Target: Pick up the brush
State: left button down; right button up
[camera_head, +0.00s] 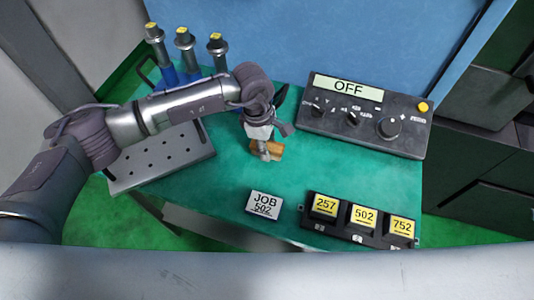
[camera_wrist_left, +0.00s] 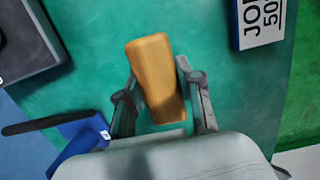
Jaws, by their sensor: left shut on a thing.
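The brush shows as an orange-brown wooden block (camera_wrist_left: 156,78) between the fingers of my left gripper (camera_wrist_left: 163,103) in the left wrist view. In the head view the brush (camera_head: 274,148) is over the middle of the green table, at the tip of my left gripper (camera_head: 263,152). The gripper points down and is shut on the brush. The bristles are hidden, and I cannot tell whether the brush touches the table. My right gripper is not in view.
A control box reading OFF (camera_head: 408,137) stands at the back right of the green table (camera_head: 210,199). A JOB 502 card (camera_head: 264,205) and a black holder with yellow-labelled blocks (camera_head: 312,223) are at the front. A perforated metal tray (camera_head: 131,177) and several upright tools (camera_head: 186,50) are left.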

pick_arm(q)
jog(key=s+d+r+b, duration=0.3)
jog(key=s+d+r, duration=0.2)
jog(key=d, duration=0.5)
notch_tip(320, 180, up, 2)
jog(key=shift+s+d+r+b, duration=0.1)
jog(key=shift+s+d+b, duration=0.05)
jog(key=shift+s+b, duration=0.2)
jog(key=c, duration=1.3)
grip_release()
jog(key=c, duration=0.5)
jog(key=shift+o, duration=0.2)
